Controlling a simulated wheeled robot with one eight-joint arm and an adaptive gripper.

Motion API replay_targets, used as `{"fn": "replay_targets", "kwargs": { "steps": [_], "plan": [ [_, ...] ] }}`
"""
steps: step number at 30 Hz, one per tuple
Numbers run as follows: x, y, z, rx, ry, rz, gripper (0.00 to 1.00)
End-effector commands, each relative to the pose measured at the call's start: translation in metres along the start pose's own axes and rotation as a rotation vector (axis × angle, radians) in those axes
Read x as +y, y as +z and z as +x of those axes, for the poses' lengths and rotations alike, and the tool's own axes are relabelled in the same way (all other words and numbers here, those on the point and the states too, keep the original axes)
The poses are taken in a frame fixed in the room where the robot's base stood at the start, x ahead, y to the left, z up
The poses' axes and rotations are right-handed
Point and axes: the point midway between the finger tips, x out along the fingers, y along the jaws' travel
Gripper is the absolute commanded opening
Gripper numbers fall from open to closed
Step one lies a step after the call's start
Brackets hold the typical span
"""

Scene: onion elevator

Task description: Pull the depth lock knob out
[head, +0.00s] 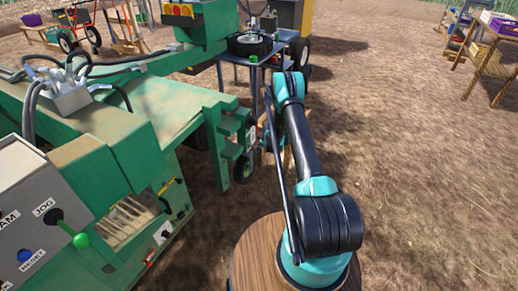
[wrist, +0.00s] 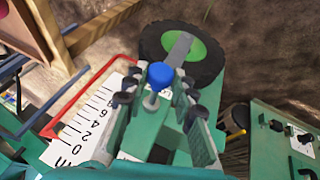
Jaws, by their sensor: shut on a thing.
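The depth lock knob, a blue ball on a short grey stem (wrist: 159,76), is in the middle of the wrist view. My gripper (wrist: 157,92) is shut on it, with one dark-padded finger on each side. The knob sits on a green bracket of the machine, beside a white depth scale (wrist: 88,118) with black marks and numbers and a red edge. In the head view my arm reaches to the green machine (head: 165,125), and the knob cannot be made out there.
A black wheel with a green hub (wrist: 182,50) is just beyond the knob. A green panel (wrist: 285,140) lies at lower right in the wrist view. In the head view, a control box with a green-tipped lever (head: 40,215) is at lower left. Bare ground (head: 420,170) lies to the right.

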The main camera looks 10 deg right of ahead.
Motion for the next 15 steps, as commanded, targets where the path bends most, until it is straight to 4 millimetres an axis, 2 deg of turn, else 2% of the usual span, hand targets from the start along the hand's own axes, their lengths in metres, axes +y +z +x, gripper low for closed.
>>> {"fn": "replay_targets", "kwargs": {
  "steps": [1,2,6,15],
  "plan": [
    [-0.0006,0.0043,-0.0008,-0.008,-0.003,0.001,0.0],
    [-0.0007,0.0044,-0.0008,-0.008,-0.003,0.001,0.28],
    [-0.0007,0.0037,-0.0007,-0.007,-0.003,0.001,0.45],
    [-0.0004,0.0024,-0.0009,-0.005,-0.002,0.001,0.47]
  ]
}}
